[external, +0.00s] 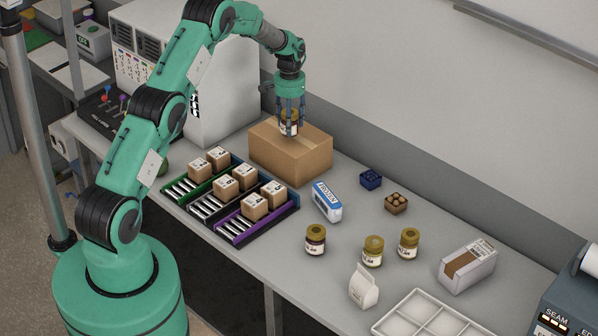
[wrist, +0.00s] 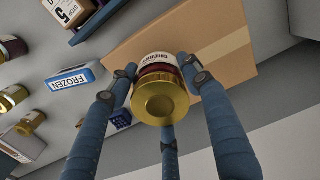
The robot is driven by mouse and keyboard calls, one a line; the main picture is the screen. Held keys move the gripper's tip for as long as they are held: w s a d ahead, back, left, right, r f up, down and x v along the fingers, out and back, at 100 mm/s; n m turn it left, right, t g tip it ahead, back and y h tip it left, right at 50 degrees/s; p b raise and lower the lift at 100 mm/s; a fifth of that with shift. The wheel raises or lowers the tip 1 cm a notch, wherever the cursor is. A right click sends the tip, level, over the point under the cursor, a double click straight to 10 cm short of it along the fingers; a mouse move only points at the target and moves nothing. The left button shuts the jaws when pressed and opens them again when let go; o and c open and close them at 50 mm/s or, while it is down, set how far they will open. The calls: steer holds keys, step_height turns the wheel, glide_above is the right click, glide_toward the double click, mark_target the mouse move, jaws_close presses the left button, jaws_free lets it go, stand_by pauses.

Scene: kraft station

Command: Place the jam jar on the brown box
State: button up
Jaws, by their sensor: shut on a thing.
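A jam jar with a gold lid, a dark red body and a white label (wrist: 160,96) is held between the blue fingers of my gripper (wrist: 163,90). In the external view my gripper (external: 289,122) is over the top of the brown box (external: 290,158), with the jar (external: 289,128) between its fingers. The box also shows in the wrist view (wrist: 243,60), beyond the jar. It is closed, with a strip of tape along its top. I cannot tell whether the jar's base touches the box.
Several other jars (external: 316,240) stand on the table right of the box. A blue and white frozen carton (external: 327,202) is in front of the box. Coloured trays with small cartons (external: 253,208) lie at the left. A white cabinet (external: 215,95) stands behind.

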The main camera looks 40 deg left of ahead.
steer(key=shift+f+p, duration=0.3)
steer(key=shift+f, duration=0.9)
steer(key=shift+f, duration=0.2)
steer(key=o, duration=1.6)
steer(key=shift+r, duration=0.25)
step_height(320, 180, up, 12)
steer(key=shift+f+b, duration=0.2)
steer(key=shift+b, duration=0.85)
steer(key=shift+r, duration=0.15)
